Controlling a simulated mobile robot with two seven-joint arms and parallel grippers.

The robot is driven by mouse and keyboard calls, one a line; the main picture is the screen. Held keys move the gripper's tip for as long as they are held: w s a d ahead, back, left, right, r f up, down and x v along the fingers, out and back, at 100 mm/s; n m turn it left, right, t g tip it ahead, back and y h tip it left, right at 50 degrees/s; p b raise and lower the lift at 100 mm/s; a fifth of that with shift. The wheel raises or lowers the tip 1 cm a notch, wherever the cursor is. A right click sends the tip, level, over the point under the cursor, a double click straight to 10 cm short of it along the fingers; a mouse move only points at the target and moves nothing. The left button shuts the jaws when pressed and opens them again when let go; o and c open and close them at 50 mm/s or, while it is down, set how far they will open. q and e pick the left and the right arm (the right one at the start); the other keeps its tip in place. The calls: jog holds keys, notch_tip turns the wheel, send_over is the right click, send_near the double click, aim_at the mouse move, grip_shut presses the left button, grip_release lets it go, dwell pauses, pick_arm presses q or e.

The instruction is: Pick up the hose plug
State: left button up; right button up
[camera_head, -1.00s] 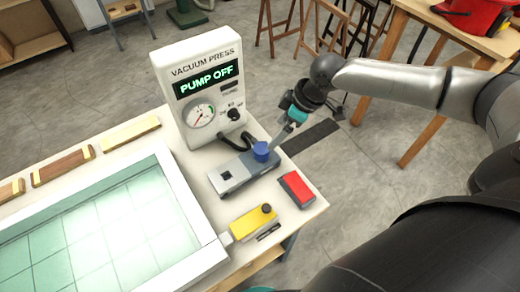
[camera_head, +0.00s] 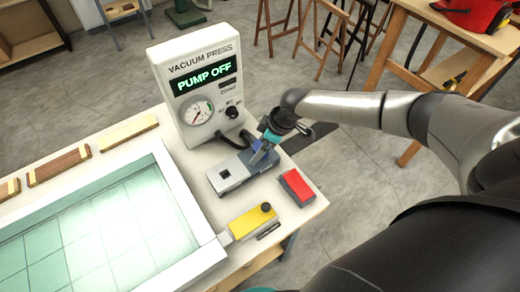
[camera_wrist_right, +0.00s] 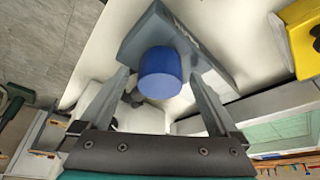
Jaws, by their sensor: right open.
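The hose plug, a short blue cylinder (camera_wrist_right: 160,72), stands on the grey block (camera_head: 232,178) in front of the vacuum press control box. In the right wrist view it shows between the two fingers of my right gripper (camera_wrist_right: 158,78), with a gap on each side. My right gripper is open and reaches down over the block's far right end. In the head view the gripper (camera_head: 259,154) hides most of the plug. My left gripper is out of view.
The white control box (camera_head: 205,85) reading PUMP OFF stands just left of my right gripper. A red-topped block (camera_head: 297,187) and a yellow box with a black knob (camera_head: 250,222) are in front. The framed glass-like bed (camera_head: 95,230) fills the left.

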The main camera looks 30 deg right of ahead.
jog(key=shift+f, duration=0.1)
jog(key=c, duration=1.5)
notch_tip(320, 180, up, 20)
jog(key=shift+r+p, duration=0.1)
jog(key=shift+p, duration=0.95)
jog(key=shift+f, duration=0.2)
jog(key=b, duration=0.3)
send_over(259, 146)
jog(key=shift+f, duration=4.25)
jog(key=shift+d+f+b, duration=0.15)
jog(key=shift+f+b, duration=0.95)
jog(key=shift+f, duration=1.55)
